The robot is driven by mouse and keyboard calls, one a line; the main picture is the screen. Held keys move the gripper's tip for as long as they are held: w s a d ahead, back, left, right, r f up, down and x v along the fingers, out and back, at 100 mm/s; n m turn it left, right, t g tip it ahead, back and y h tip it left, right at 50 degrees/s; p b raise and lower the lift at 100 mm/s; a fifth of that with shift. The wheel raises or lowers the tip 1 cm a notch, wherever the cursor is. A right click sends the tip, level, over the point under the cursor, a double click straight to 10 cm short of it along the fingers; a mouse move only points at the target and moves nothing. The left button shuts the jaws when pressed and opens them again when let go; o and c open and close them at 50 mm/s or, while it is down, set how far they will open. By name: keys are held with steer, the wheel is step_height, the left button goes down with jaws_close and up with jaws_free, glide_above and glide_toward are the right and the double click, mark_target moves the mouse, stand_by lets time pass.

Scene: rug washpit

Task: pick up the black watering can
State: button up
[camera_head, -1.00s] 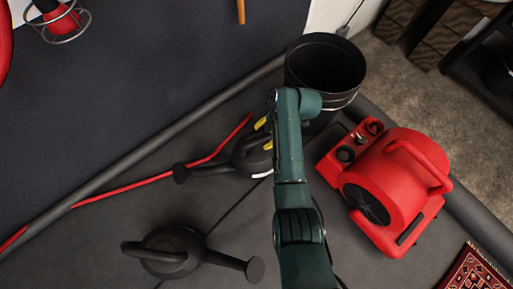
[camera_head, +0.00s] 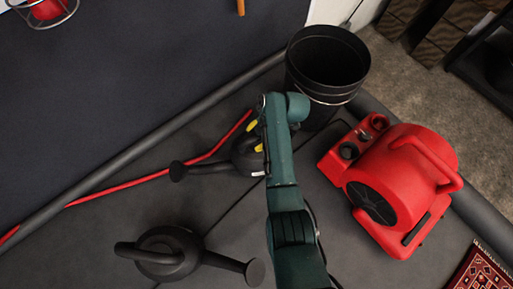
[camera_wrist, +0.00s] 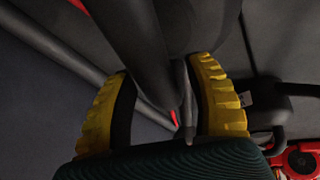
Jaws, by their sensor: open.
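A black watering can (camera_head: 243,160) sits on the dark floor, its spout pointing left; my arm partly hides it. A second black watering can (camera_head: 168,254) sits nearer, its spout pointing right. My gripper (camera_head: 255,137), with yellow fingers, is at the handle side of the farther can. In the wrist view my gripper (camera_wrist: 165,75) is open, one finger on each side of a dark bar of the watering can (camera_wrist: 137,38). A gap shows beside the left finger; whether the right finger touches the can I cannot tell.
A black bucket (camera_head: 325,65) stands just behind my gripper. A red blower (camera_head: 405,180) stands to the right. A red hose (camera_head: 150,178) and a grey pipe-like edge (camera_head: 150,150) run along the left. Bare floor lies between the two cans.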

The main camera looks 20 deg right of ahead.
steer(key=shift+c, duration=0.3)
jaws_close()
steer(key=shift+w+r, duration=0.15)
steer(key=shift+r, duration=0.1)
